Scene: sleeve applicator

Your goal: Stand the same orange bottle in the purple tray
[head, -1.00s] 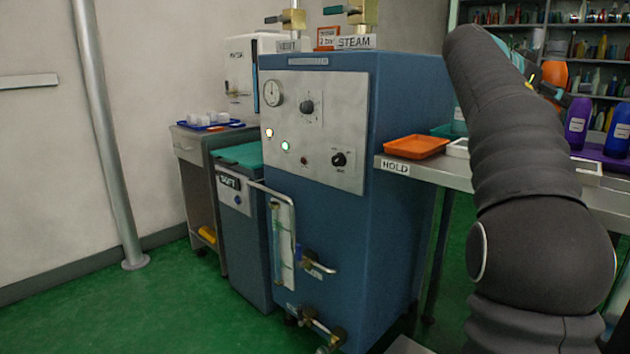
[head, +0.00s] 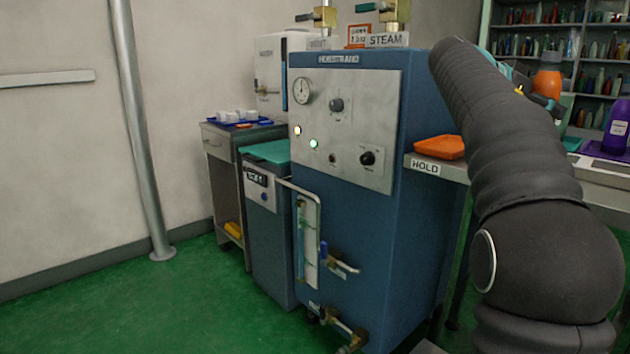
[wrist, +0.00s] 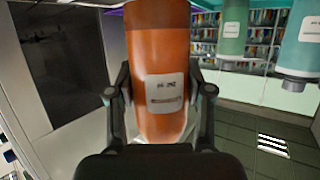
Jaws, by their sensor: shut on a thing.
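My gripper (wrist: 158,105) is shut on the orange bottle (wrist: 158,65), with one finger on each side of it. The bottle has a white label facing the wrist camera. In the head view the orange bottle (head: 547,83) is held up beyond my arm, above the bench, with its lower part partly hidden. The purple tray (head: 598,151) lies on the bench at the right edge, cut off by the frame. A purple bottle (head: 616,128) stands at it; I cannot tell whether it is inside.
An orange tray (head: 440,148) sits at the bench's left end above the HOLD sign (head: 426,167). A blue steam cabinet (head: 350,215) stands left of the bench. Green bottles (wrist: 232,32) show in the wrist view. The green floor at front left is clear.

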